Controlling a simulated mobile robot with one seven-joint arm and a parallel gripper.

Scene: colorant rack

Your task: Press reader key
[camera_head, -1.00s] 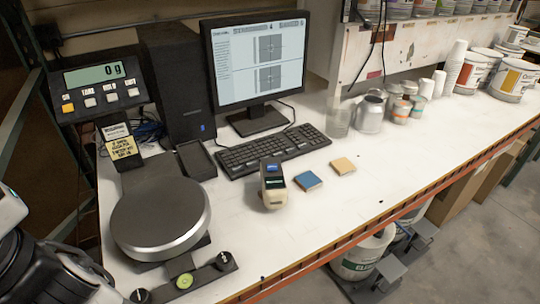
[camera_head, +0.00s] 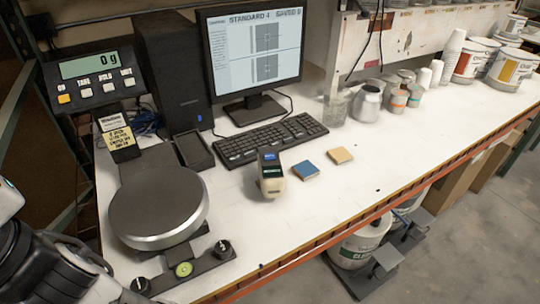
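The handheld reader (camera_head: 271,173) stands on the white bench in front of the keyboard. It has a pale body and a dark top with a small lit screen. Its separate key is too small to make out. A blue sample tile (camera_head: 305,170) and a tan sample tile (camera_head: 340,155) lie to its right, apart from it. Parts of my arm show at the lower left edge, left of the scale and well away from the reader. My gripper's fingers are not in view.
The monitor (camera_head: 254,55) shows "STANDARD 4" and "SAVED 0". The keyboard (camera_head: 270,139) lies behind the reader. A scale with a round pan (camera_head: 158,203) stands left, its display (camera_head: 90,66) reading 0 g. Cups and cans stand at the back right. The bench right of the tiles is clear.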

